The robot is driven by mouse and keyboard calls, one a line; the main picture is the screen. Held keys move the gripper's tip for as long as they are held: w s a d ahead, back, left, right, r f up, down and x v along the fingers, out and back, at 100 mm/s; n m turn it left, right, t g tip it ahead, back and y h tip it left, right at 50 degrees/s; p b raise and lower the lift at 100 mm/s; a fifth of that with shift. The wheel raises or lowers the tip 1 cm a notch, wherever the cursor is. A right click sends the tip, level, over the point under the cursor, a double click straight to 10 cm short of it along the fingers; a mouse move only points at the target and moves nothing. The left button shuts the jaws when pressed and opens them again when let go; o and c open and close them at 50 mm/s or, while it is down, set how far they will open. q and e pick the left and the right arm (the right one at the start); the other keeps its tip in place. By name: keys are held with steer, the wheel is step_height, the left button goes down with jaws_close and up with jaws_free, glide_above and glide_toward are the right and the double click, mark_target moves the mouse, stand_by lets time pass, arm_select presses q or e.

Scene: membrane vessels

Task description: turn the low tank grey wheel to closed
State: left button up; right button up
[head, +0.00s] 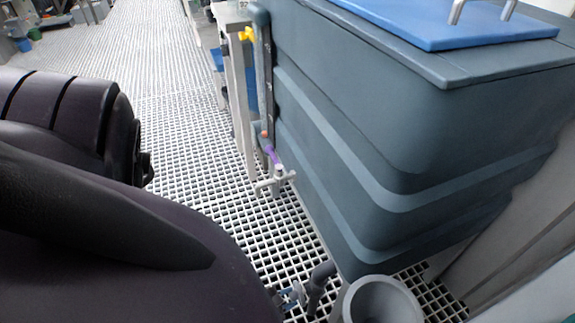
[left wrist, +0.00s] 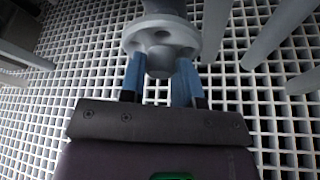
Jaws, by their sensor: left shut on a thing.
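The grey wheel (left wrist: 160,36) shows in the left wrist view as a round handwheel with holes, on a grey stem at the top. My left gripper (left wrist: 161,75) has its two blue fingers on either side of the wheel's near part and is shut on it. In the head view my left gripper (head: 289,296) shows only as small blue fingers at the bottom, beside a grey pipe (head: 321,280) at the tank's foot. My dark arm hides much of the lower left there. The wheel's open or closed setting cannot be read. My right gripper is not in view.
The large blue-grey tank (head: 400,130) with a blue lid (head: 440,22) fills the right. A grey round opening (head: 382,300) stands below it. A pale cross-shaped handle (head: 276,179) sits by the tank's left corner.

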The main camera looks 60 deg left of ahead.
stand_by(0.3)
arm_select(q)
steer(key=o, duration=0.9)
steer(key=p+v, duration=0.2)
steer(key=v, duration=0.9)
